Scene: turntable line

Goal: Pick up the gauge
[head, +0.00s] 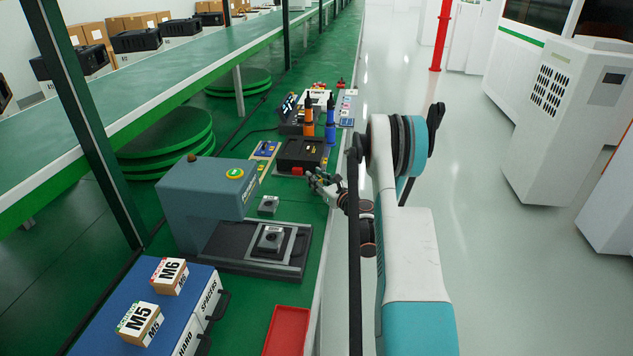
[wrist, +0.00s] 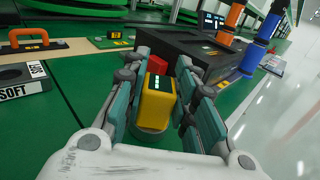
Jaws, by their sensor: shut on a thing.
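A yellow block with a dark top and pale marks, which looks like the gauge (wrist: 157,102), is between the fingers of my gripper (wrist: 163,72) in the wrist view. The teal finger pads press on it from both sides. A greenish round shape shows under its lower end; I cannot tell whether the block touches it or the bench. In the head view my gripper (head: 327,184) is at the right edge of the green bench, just in front of a black box (head: 301,155). The gauge is hard to make out there.
In the wrist view, the black box (wrist: 195,48) and a red part (wrist: 158,64) are close beyond the gauge. Orange and blue upright tools (head: 330,120) stand behind. A grey press (head: 205,195), a red tray (head: 287,330) and labelled M5 and M6 boxes are nearer.

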